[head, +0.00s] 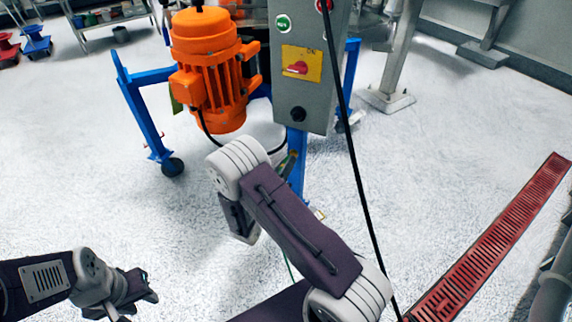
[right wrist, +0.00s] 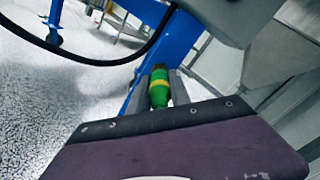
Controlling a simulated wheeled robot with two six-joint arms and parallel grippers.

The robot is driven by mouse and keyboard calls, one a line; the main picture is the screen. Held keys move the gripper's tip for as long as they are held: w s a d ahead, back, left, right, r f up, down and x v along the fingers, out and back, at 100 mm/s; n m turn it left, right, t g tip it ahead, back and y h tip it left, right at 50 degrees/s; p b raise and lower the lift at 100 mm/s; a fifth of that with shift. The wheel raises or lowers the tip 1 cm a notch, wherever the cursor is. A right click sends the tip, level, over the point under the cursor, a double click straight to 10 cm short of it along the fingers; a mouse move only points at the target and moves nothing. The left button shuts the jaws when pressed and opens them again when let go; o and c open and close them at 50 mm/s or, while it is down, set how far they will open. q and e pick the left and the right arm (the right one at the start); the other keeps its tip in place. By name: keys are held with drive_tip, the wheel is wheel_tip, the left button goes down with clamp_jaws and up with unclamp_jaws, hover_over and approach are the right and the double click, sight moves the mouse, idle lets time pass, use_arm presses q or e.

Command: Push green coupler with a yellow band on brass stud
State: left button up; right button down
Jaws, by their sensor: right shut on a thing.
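The green coupler with a yellow band (right wrist: 159,88) shows in the right wrist view. My right gripper (right wrist: 161,76) is shut on it, with one grey finger on each side. Beyond it is a blue frame leg. I cannot make out the brass stud in either view. In the head view my right arm reaches toward the machine, and its forearm and wrist hide most of the gripper. My left gripper (head: 132,290) hangs low at the left over the floor, away from the machine; its finger gap is not clear.
An orange motor (head: 208,75) and a grey control box (head: 305,85) stand above a blue wheeled frame (head: 140,105). A black cable (head: 356,170) runs down beside my right arm. A red floor grate (head: 490,240) lies at right. Open floor lies at left.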

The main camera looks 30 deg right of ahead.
drive_tip(key=shift+p, duration=0.35)
idle(0.7)
idle(0.3)
drive_tip(key=shift+p+x, duration=0.3)
drive_tip(key=shift+x, duration=0.5)
idle(0.4)
drive_tip(key=c, duration=1.1)
unclamp_jaws()
